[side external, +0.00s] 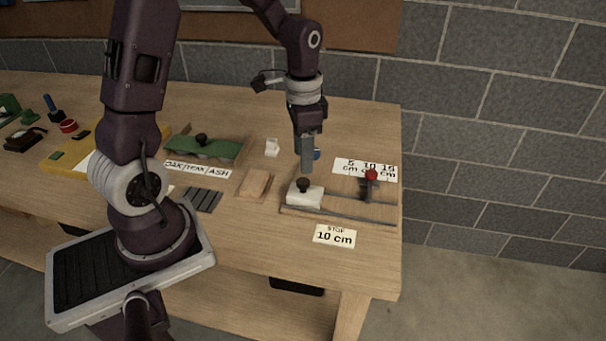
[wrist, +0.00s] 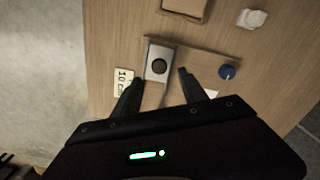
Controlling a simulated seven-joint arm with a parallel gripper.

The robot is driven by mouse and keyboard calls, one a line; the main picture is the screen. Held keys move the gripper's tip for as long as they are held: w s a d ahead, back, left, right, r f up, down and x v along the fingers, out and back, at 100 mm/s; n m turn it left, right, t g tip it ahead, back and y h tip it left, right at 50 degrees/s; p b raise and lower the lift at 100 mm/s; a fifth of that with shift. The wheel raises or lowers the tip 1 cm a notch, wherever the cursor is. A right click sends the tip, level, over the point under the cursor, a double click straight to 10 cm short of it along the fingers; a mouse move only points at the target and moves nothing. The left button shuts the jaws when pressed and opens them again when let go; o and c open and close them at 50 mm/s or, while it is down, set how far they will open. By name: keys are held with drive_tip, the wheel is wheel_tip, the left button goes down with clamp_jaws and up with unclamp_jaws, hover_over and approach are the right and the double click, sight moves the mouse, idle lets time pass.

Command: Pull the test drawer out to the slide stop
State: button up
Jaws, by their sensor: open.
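The test drawer (side external: 312,198) looks like a small white block with a dark round knob (side external: 303,185), at the left end of a slide track (side external: 350,216). A slide stop (side external: 370,188) with a red knob stands farther right along the track. My gripper (side external: 306,170) points down just above and behind the drawer knob. In the wrist view my fingers (wrist: 160,76) are spread, with the drawer (wrist: 152,72) and its knob (wrist: 158,66) ahead between the tips. Nothing is held. Contact with the knob does not show. My gripper body hides much of the track in the wrist view.
A wooden block (side external: 254,184) is left of the drawer. A blue knob (wrist: 227,72) and a white piece (side external: 272,147) are nearby.

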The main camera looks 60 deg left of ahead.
sight(303, 180)
wheel_tip(303, 180, down, 6)
drive_tip(key=shift+s+f, duration=0.1)
drive_tip(key=shift+f, duration=0.05)
clamp_jaws()
idle(1.4)
